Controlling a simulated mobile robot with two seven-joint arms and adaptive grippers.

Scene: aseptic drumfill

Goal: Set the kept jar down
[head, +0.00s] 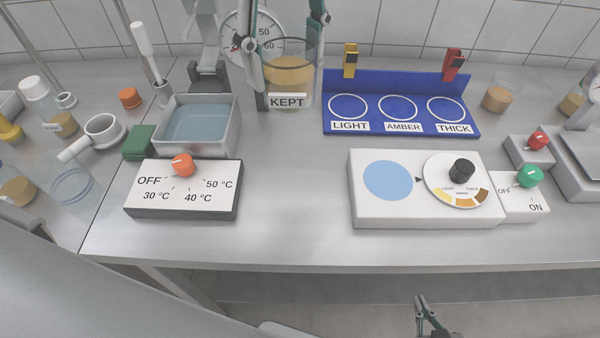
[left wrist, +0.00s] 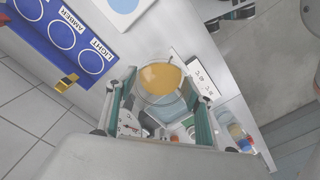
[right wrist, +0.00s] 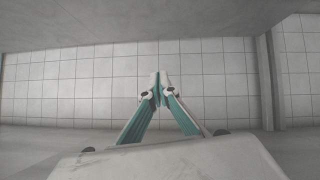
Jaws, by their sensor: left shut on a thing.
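The kept jar (head: 288,72) is a clear jar of amber liquid with a KEPT label, upright at the back of the bench, left of the blue rack. My left gripper (head: 286,42) is shut on it, one finger on each side. The left wrist view shows the jar (left wrist: 160,80) from above between the fingers (left wrist: 160,112). I cannot tell whether its base touches the bench. My right gripper (head: 428,314) is empty below the bench's front edge; its fingertips (right wrist: 160,88) meet in the right wrist view.
The blue rack (head: 400,84) has empty LIGHT, AMBER and THICK rings. A water bath (head: 238,125) and its heater dial box (head: 182,188) stand front left of the jar. A white dial box (head: 400,215) stands front right. The bench (head: 295,170) between the boxes is clear.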

